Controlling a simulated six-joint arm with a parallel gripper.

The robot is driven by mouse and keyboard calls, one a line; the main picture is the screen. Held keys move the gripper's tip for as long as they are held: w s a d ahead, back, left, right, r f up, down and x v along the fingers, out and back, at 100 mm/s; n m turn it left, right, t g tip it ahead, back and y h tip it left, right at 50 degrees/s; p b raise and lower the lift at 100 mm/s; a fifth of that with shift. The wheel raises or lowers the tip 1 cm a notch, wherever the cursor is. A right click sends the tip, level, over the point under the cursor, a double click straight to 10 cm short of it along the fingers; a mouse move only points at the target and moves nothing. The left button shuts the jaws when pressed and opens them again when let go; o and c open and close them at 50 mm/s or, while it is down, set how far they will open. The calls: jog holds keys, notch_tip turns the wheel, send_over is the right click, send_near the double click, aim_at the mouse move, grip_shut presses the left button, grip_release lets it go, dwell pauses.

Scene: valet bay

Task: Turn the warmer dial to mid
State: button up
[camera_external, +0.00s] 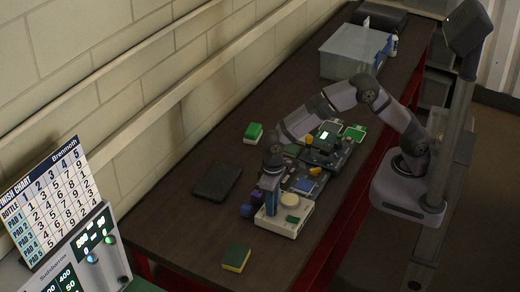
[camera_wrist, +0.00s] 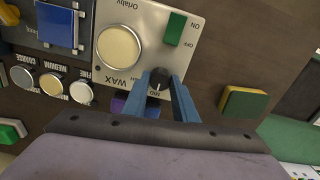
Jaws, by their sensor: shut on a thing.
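The warmer is a cream box (camera_wrist: 185,8) marked WAX in the wrist view, with a round cream top (camera_wrist: 120,46) and a green ON/OFF switch (camera_wrist: 175,28). It also shows in the external view (camera_external: 285,227). Its small black dial (camera_wrist: 160,76) is at the panel's near edge, beside a partly covered label that seems to read MID. My gripper (camera_wrist: 161,88) has its two blue fingers on either side of the dial and is shut on it. A pale mark shows on the dial, but its exact setting is hard to read. In the external view my gripper (camera_external: 270,184) hides the dial.
A yellow-green sponge (camera_external: 236,258) lies in front of the warmer, also in the wrist view (camera_wrist: 243,103). Polishing pads with coarse, medium and fine buttons (camera_wrist: 52,83) adjoin the warmer. A dark flat case (camera_external: 217,181) lies left.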

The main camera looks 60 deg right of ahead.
jog(key=shift+w+r, duration=0.1)
jog(key=o, duration=1)
jog(key=shift+o, duration=0.2)
jog(key=shift+r+b, duration=1.2)
jog(key=shift+r, duration=2.45)
